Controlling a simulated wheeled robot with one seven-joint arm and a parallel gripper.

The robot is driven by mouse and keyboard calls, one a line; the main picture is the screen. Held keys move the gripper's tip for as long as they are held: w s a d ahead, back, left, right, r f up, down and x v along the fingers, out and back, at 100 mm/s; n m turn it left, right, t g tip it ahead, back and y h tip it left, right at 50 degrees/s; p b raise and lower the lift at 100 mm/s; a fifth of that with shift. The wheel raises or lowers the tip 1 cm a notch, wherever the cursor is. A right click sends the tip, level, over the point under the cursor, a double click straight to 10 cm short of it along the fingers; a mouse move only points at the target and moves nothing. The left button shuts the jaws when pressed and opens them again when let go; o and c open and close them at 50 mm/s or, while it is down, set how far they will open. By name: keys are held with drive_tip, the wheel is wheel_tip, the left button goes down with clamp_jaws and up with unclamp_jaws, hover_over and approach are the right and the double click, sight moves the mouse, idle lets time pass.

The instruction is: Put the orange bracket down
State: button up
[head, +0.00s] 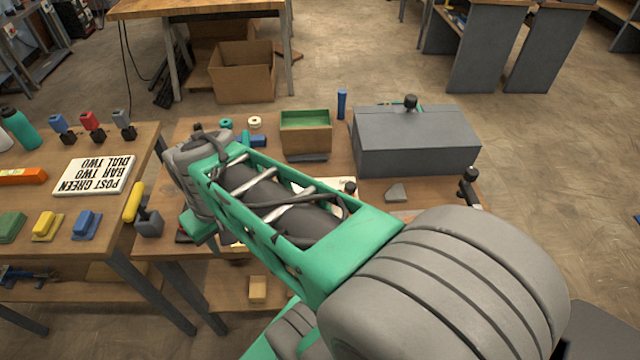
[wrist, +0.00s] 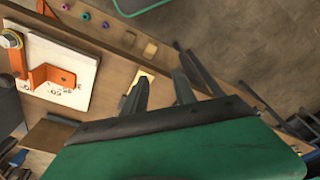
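An orange bracket (wrist: 52,76) with a bent, angular shape lies on a white printed board (wrist: 75,96) at the left of the wrist view. My gripper (wrist: 160,84) is in the middle of the wrist view, its two dark fingers apart and nothing seen between them. It is to the right of the bracket and apart from it. In the head view my green and grey arm hides the bracket and the gripper's fingertips; only a bit of the white board (head: 326,184) shows behind the arm.
Beside the bracket are another orange upright piece (wrist: 14,48) and a round brass-coloured part (wrist: 11,39). A wooden strip with small coloured rings (wrist: 85,16) runs along the bench edge. A grey box (head: 415,142) and a green-lined bin (head: 305,135) stand at the back of the bench.

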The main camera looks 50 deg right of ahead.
drive_tip(key=s+d+m+g, duration=0.1)
drive_tip(key=s+d+m, duration=0.25)
drive_tip(key=d, duration=0.95)
drive_tip(key=s+d+m+g, duration=0.1)
drive_tip(key=s+d+m, duration=0.3)
drive_tip(key=d, duration=0.9)
drive_tip(key=shift+m, duration=0.35)
drive_tip(key=f, duration=0.7)
drive_tip(key=shift+w+d+f, duration=0.3)
drive_tip(key=shift+w+d, duration=0.05)
drive_tip(key=shift+d, duration=0.05)
drive_tip(key=shift+f, duration=0.25)
clamp_jaws()
drive_tip(key=shift+w, duration=0.1)
